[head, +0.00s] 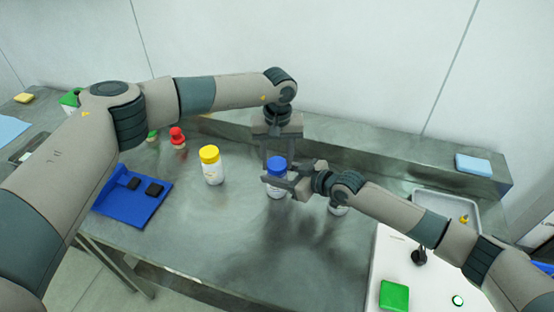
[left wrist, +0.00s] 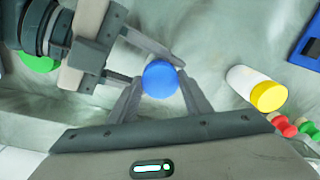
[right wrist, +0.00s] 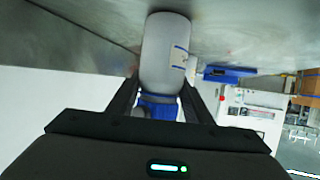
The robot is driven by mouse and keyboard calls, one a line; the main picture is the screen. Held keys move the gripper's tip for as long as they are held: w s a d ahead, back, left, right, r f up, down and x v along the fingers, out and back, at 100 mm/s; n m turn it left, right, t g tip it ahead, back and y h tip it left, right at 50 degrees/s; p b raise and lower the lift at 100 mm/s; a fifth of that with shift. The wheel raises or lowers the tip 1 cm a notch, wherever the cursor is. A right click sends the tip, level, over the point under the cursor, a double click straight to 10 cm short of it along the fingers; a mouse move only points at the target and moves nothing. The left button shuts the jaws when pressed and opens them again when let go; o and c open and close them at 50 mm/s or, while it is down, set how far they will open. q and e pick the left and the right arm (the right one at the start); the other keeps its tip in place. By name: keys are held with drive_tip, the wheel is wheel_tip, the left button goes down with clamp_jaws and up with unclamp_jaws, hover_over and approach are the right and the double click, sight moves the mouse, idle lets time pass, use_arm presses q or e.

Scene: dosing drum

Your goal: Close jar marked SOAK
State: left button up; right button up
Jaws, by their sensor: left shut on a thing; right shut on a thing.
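My right gripper (head: 280,184) reaches in from the right and is shut on the jar's white body (right wrist: 165,50), just below the lid. The lid sits on the jar's top; how tightly it is seated I cannot tell.
A yellow-lidded white jar (head: 211,166) stands to the left. Another jar (head: 338,209), partly hidden, stands under my right arm; its green lid (left wrist: 38,62) shows in the left wrist view. Red-topped (head: 177,137) and green-topped pieces and a blue tray (head: 120,207) are farther left. Bench front is clear.

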use_arm(q)
drive_tip(key=shift+s+d+r, duration=0.1)
drive_tip(key=shift+d+r, duration=0.2)
drive_tip(key=shift+r, duration=0.15)
idle(0.8)
